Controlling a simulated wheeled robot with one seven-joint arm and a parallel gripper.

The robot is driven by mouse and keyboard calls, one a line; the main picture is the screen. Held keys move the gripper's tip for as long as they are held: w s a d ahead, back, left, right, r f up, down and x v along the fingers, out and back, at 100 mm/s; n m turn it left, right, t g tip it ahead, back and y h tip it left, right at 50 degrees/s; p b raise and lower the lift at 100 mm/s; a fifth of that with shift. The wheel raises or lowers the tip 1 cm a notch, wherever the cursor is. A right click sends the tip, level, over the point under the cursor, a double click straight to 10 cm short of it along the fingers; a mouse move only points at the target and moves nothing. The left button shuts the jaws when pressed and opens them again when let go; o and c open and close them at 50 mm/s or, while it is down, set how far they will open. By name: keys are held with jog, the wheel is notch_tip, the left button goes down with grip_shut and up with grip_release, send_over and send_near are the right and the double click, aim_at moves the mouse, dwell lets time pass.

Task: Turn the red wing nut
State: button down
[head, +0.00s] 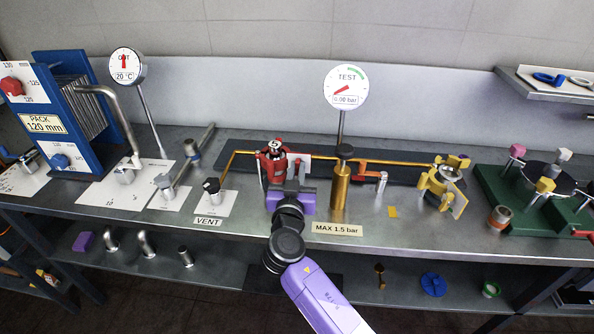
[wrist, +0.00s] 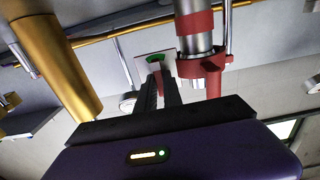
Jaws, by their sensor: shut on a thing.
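A red clamp (head: 268,163) sits around an upright silver fitting near the middle of the bench. It also shows in the wrist view (wrist: 213,66), with a red lug on its side. My gripper (head: 291,183) is at the clamp's front right. In the wrist view its dark fingers (wrist: 159,82) are closed together, with a bit of the red wing nut (wrist: 158,68) between their tips. Most of the wing nut is hidden by the fingers, and its turn angle cannot be told. A white card with a green mark (wrist: 157,59) stands just behind the fingertips.
A brass cylinder (head: 340,190) stands close to the right of my gripper, below the TEST gauge (head: 346,88) reading 0.00 bar. A black-knobbed vent valve (head: 212,190) is to the left. A yellow clamp (head: 440,185) is farther right.

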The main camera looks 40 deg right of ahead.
jog(key=n+b, duration=0.1)
jog(key=n, duration=0.2)
jog(key=shift+a+n, duration=0.1)
jog(key=shift+n, duration=0.3)
jog(key=shift+f+n+p, duration=0.2)
jog(key=shift+n+p, duration=1.75)
jog(key=shift+n, duration=3.1)
jog(key=shift+f+n+p, duration=0.15)
jog(key=shift+n+p, duration=1.8)
jog(key=shift+n, duration=3.15)
jog(key=shift+f+n+p, duration=0.2)
jog(key=shift+n+p, duration=1.75)
jog(key=shift+n, duration=3.1)
